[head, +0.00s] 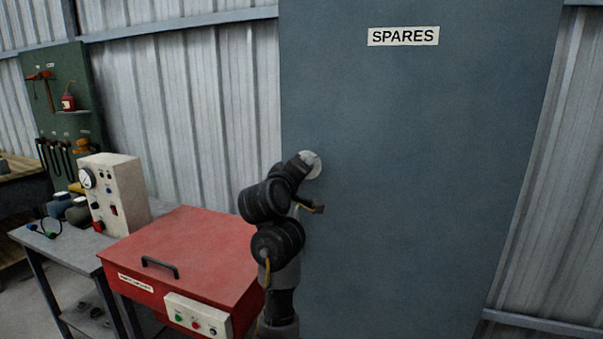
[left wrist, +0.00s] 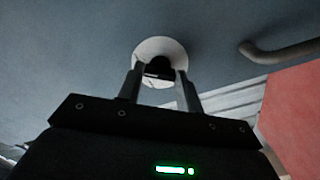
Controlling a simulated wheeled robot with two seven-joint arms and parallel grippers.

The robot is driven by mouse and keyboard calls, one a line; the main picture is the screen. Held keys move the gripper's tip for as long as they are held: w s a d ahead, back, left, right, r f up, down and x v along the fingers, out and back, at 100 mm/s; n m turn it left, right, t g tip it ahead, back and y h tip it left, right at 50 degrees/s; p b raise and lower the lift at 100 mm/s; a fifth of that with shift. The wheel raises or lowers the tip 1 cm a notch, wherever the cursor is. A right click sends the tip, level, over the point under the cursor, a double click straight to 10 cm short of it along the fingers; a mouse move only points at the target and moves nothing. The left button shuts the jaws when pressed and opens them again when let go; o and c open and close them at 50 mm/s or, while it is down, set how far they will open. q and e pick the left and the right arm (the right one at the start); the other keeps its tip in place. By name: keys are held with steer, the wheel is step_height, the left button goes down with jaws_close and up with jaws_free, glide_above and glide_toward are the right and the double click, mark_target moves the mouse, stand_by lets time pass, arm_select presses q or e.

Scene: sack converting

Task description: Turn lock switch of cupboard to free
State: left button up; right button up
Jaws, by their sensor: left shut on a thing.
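The grey-blue cupboard (head: 420,150) labelled SPARES stands in the middle right of the head view, its door shut. Its lock switch has a pale round plate (head: 314,168) at the door's left side, partly hidden by my left arm. In the left wrist view the lock switch's black knob (left wrist: 158,67) sits on the round plate (left wrist: 148,47). My left gripper (left wrist: 159,77) has one finger on each side of the knob and is shut on it. Which marking the knob points to cannot be made out. My right gripper is not in view.
A grey bar handle (left wrist: 275,50) is on the door close to the lock. A red machine (head: 185,250) with a lid handle stands left of the cupboard. A bench holds a beige gauge box (head: 118,195). A green tool board (head: 60,100) hangs behind.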

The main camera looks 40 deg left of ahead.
arm_select(q)
steer(key=shift+m, duration=1)
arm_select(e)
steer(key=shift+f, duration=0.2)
arm_select(q)
steer(key=o, duration=1)
steer(key=shift+a, duration=0.1)
